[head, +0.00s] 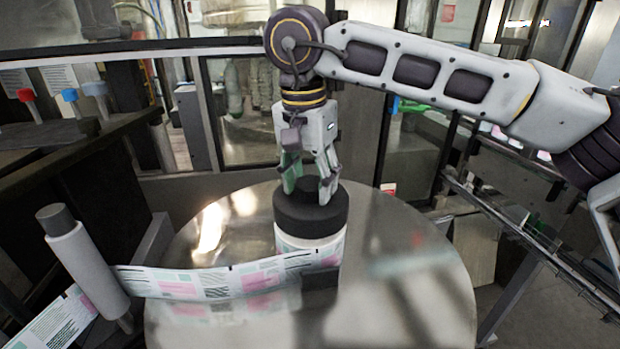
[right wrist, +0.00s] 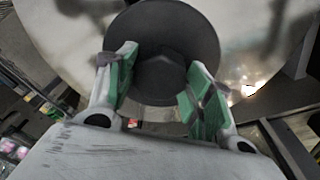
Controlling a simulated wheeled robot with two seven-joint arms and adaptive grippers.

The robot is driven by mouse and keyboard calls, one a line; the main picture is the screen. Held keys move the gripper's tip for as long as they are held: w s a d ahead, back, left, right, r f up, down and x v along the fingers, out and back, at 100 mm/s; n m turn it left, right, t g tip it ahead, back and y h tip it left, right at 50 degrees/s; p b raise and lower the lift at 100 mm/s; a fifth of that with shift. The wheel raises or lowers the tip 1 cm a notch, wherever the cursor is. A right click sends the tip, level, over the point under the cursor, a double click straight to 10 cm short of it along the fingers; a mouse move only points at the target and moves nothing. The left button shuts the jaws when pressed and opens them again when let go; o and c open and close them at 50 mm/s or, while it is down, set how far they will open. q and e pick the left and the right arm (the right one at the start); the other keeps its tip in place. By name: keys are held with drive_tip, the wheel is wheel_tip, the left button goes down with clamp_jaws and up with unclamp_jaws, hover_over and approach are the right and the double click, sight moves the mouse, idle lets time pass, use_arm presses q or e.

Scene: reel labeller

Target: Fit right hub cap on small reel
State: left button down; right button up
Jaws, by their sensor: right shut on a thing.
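The small reel (head: 308,241) stands upright on the round metal table, a white core with a printed label strip running off it to the left. A black hub cap (head: 311,210) sits at the top of the reel; whether it is fully seated I cannot tell. My right gripper (head: 310,190) comes down from above and is shut on the cap's raised middle. In the right wrist view the dark round cap (right wrist: 163,30) lies between the green-padded fingers of my right gripper (right wrist: 160,90). My left gripper is not in view.
The round metal table (head: 420,290) is otherwise bare. The label strip (head: 190,283) runs to a white roller (head: 88,265) at left. A dark bench (head: 50,150) with red and blue knobs stands at far left. A rail (head: 530,245) runs along the right.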

drive_tip(key=shift+f+b, duration=0.35)
drive_tip(key=shift+f, duration=0.25)
drive_tip(key=o, duration=1.3)
wheel_tip(320, 180, up, 12)
drive_tip(key=s, duration=0.1)
drive_tip(key=shift+s+a, duration=0.15)
drive_tip(key=shift+a, duration=0.2)
idle(0.5)
wheel_tip(320, 180, up, 9)
drive_tip(key=p, duration=0.9)
